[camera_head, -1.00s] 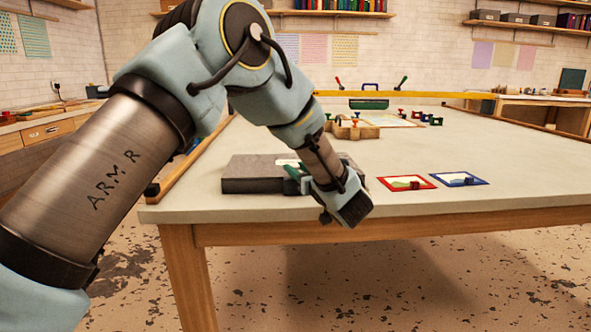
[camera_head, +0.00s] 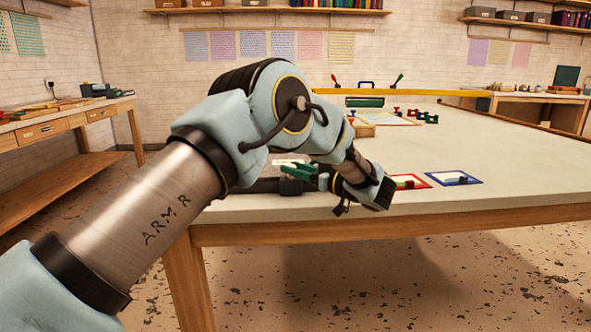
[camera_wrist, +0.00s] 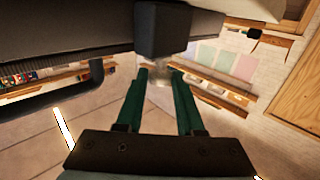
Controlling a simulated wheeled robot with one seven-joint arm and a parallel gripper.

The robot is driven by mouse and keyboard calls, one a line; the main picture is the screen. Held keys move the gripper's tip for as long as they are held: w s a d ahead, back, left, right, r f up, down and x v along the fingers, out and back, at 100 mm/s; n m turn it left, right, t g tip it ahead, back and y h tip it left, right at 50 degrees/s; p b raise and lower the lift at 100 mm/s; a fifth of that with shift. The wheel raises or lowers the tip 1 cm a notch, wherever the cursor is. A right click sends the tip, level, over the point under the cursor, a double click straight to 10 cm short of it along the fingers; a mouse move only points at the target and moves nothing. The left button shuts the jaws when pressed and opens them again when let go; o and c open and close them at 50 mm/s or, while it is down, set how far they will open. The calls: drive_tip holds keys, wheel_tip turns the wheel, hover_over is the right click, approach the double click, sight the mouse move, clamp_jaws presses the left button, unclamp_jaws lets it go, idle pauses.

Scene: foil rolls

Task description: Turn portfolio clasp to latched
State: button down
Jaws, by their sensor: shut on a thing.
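The dark grey portfolio (camera_head: 262,186) lies near the table's front edge in the head view, mostly hidden behind my arm. A pale label (camera_head: 290,162) shows on its top. My gripper (camera_head: 292,171) is at its front side, its green fingers pointing left. In the wrist view my gripper (camera_wrist: 160,72) has its fingers on either side of a small gap, with the dark block of the clasp (camera_wrist: 163,28) at the tips. The gripper is shut on the clasp. The portfolio's dark body (camera_wrist: 70,30) fills the upper left there. The clasp's exact angle cannot be told.
A red-framed card (camera_head: 411,182) and a blue-framed card (camera_head: 454,178) lie to the right of the wrist.

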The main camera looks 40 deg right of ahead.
drive_tip(key=shift+r, duration=0.1)
drive_tip(key=c, duration=0.6)
unclamp_jaws()
drive_tip(key=shift+o, duration=0.2)
drive_tip(key=s+d+b, duration=0.1)
drive_tip(key=s, duration=0.9)
drive_tip(key=shift+s, duration=0.3)
drive_tip(key=shift+d, duration=0.15)
